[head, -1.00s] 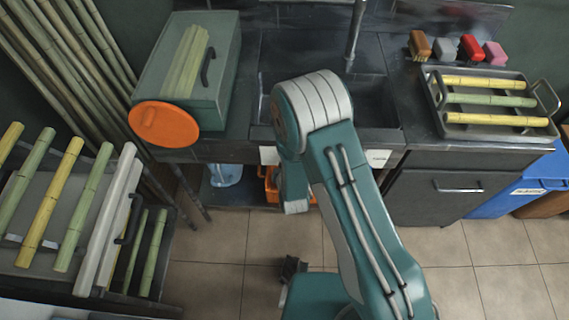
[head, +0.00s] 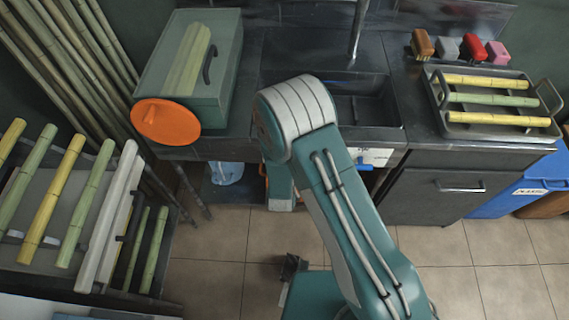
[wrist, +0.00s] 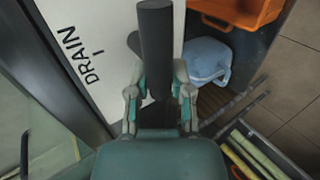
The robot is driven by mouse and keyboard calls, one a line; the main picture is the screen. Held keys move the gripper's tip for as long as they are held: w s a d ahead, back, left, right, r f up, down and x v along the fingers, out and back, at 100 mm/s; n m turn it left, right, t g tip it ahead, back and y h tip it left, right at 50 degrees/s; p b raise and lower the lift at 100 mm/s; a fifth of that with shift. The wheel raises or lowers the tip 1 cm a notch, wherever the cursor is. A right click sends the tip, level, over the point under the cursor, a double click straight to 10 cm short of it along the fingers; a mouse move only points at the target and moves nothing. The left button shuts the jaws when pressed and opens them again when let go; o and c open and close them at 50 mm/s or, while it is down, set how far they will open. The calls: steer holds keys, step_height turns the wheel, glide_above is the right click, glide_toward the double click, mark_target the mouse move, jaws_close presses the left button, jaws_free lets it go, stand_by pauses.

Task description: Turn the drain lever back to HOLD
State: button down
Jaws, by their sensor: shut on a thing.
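In the wrist view, the dark cylindrical drain lever (wrist: 155,45) rises between the fingers of my gripper (wrist: 159,90). My gripper is shut on it, though the exact contact is partly hidden by the fingers. The lever stands in front of a white panel (wrist: 100,25) with the word DRAIN, upright in this view. Any HOLD marking is not visible. In the head view, my own arm hides the gripper and lever in front of the counter; part of a white label (head: 378,157) with a blue piece shows right of the arm.
Below the counter are an orange crate (wrist: 240,12) and a blue bucket (wrist: 206,60). The green press box (head: 190,90) with its orange disc stands on the counter at left. A cane rack (head: 65,200) is at far left, a cane tray (head: 495,125) at right.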

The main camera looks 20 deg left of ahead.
steer(key=shift+s+a, duration=0.1)
steer(key=c, duration=0.6)
jaws_free()
steer(key=shift+f, duration=0.1)
steer(key=shift+c, duration=0.2)
steer(key=shift+o, duration=0.6)
steer(key=shift+a, duration=0.15)
steer(key=shift+s+d+r, duration=0.25)
steer(key=shift+r, duration=0.05)
steer(key=v, duration=1.1)
steer(key=shift+a, duration=0.15)
